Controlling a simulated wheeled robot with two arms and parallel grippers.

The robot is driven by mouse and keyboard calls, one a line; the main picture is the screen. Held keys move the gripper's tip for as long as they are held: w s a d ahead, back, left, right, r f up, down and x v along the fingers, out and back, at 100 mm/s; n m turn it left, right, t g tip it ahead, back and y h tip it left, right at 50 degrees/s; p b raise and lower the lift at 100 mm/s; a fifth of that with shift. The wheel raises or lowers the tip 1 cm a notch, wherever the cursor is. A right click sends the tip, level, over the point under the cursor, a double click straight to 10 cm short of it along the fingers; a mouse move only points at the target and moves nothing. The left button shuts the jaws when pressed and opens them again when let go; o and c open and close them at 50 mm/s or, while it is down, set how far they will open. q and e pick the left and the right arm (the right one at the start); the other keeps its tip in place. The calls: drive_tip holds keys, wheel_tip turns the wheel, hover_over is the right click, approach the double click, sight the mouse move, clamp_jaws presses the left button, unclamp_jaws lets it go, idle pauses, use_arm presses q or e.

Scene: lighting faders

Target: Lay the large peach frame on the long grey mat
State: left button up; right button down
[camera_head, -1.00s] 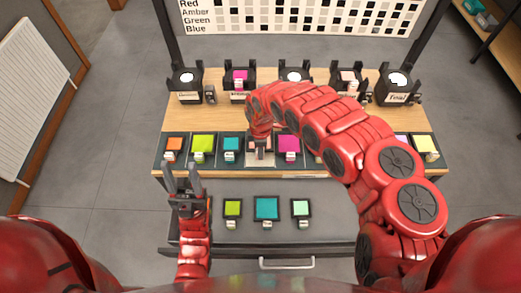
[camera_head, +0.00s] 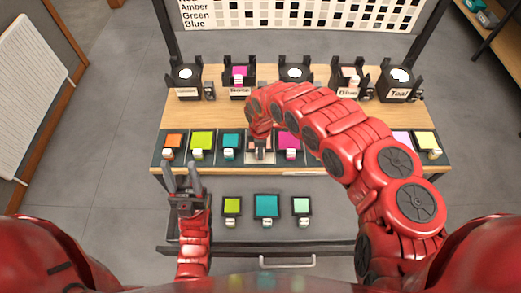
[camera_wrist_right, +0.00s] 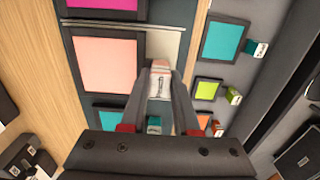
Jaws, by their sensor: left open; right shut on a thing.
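The large peach frame (camera_wrist_right: 106,65) has a dark border and a pale handle tab (camera_wrist_right: 158,82). My right gripper (camera_wrist_right: 160,72) is shut on that tab. In the head view the peach frame (camera_head: 261,143) is partly covered by my right gripper (camera_head: 260,150). It is at the row of frames on the long grey mat (camera_head: 157,152), between teal and magenta; whether it touches the mat I cannot tell. My left gripper (camera_head: 182,168) is open and empty, in front of the table's left front edge.
On the mat are orange (camera_head: 173,140), lime (camera_head: 202,140), teal (camera_head: 231,140), magenta (camera_head: 289,141) and yellow (camera_head: 425,139) frames. Black stands (camera_head: 184,77) line the back. An open drawer (camera_head: 340,236) below holds lime, teal and mint frames. My right arm hides the mat's right middle.

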drive_tip(key=shift+f, duration=0.15)
drive_tip(key=c, duration=0.6)
unclamp_jaws()
wheel_tip(320, 180, up, 10)
drive_tip(key=shift+w+d+f, duration=0.15)
drive_tip(key=shift+f, duration=0.1)
wheel_tip(320, 180, up, 15)
drive_tip(key=p, duration=0.9)
drive_tip(key=shift+a, duration=0.2)
